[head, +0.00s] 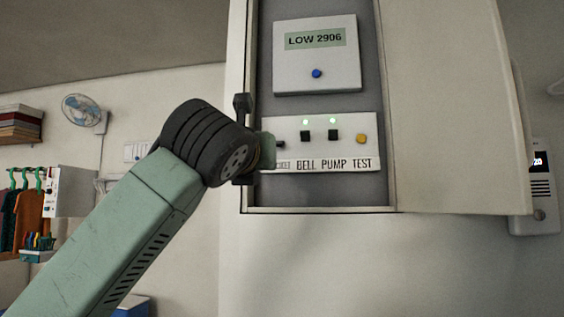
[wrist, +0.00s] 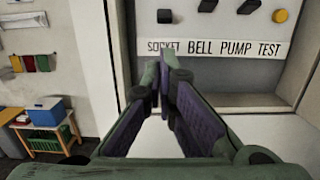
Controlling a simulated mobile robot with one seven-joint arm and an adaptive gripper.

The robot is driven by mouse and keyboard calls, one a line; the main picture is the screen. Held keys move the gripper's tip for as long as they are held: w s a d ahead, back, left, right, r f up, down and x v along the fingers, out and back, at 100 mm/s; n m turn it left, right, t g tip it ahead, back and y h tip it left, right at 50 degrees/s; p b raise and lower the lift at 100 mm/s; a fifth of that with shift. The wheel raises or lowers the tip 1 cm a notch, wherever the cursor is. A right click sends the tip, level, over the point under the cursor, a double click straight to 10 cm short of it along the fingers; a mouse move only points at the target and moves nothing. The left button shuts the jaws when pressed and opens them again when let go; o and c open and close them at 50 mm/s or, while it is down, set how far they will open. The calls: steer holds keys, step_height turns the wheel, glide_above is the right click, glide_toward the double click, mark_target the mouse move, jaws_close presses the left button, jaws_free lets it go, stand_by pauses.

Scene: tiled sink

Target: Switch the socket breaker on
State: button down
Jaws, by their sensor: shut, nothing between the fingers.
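The labelled panel (head: 380,160) is inside an open wall cabinet, with a row of black switches and a yellow TEST knob (head: 361,139). The socket breaker (wrist: 165,16) is the leftmost black switch, above the word SOCKET, and sits lower than the BELL and PUMP switches in the wrist view. In the head view it (head: 281,144) shows just right of my gripper (head: 268,151), which covers part of the SOCKET label. Green lights glow above BELL and PUMP; I see none above SOCKET. My gripper's fingertips (wrist: 165,62) are together, empty, just below the SOCKET label in the wrist view.
The cabinet door (head: 460,110) stands open on the right. A white meter box (head: 317,75) reading LOW 2906 is above the panel. The cabinet's left edge and bottom lip (head: 320,210) are close to my gripper. An intercom (head: 535,190) hangs at the far right.

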mark_target(278, 144)
steer(key=shift+s+a, duration=0.1)
steer(key=p+x, duration=0.4)
steer(key=x, duration=0.6)
steer(key=shift+a, duration=0.1)
stand_by(0.5)
steer(key=shift+s+r, duration=0.1)
steer(key=shift+r, duration=0.05)
